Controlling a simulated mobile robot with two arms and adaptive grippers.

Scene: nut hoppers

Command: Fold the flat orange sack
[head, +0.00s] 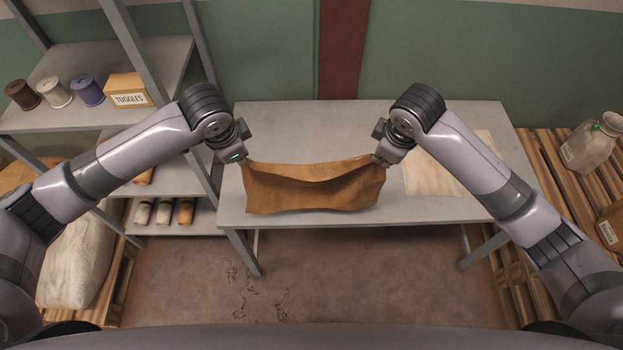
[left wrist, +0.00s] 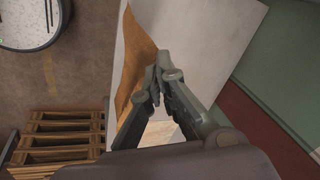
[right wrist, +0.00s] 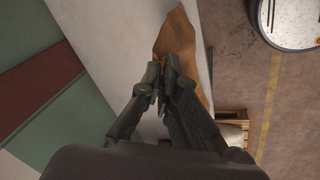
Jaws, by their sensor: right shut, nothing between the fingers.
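The orange-brown sack (head: 312,196) is at the front middle of the table, creased lengthwise, its lower edge near the table's front edge. My left gripper (head: 243,161) is at its left upper corner; in the left wrist view the fingers (left wrist: 155,78) are shut with the sack (left wrist: 133,72) at their tips. My right gripper (head: 379,161) is at the right upper corner; in the right wrist view its fingers (right wrist: 163,65) are shut beside the sack (right wrist: 177,40), with nothing gripped between them.
The grey table (head: 290,120) is clear behind the sack. A pale flat sack (head: 432,176) lies on its right side, partly behind my right arm. A shelf (head: 130,55) with spools and a toggles box (head: 128,90) stands left.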

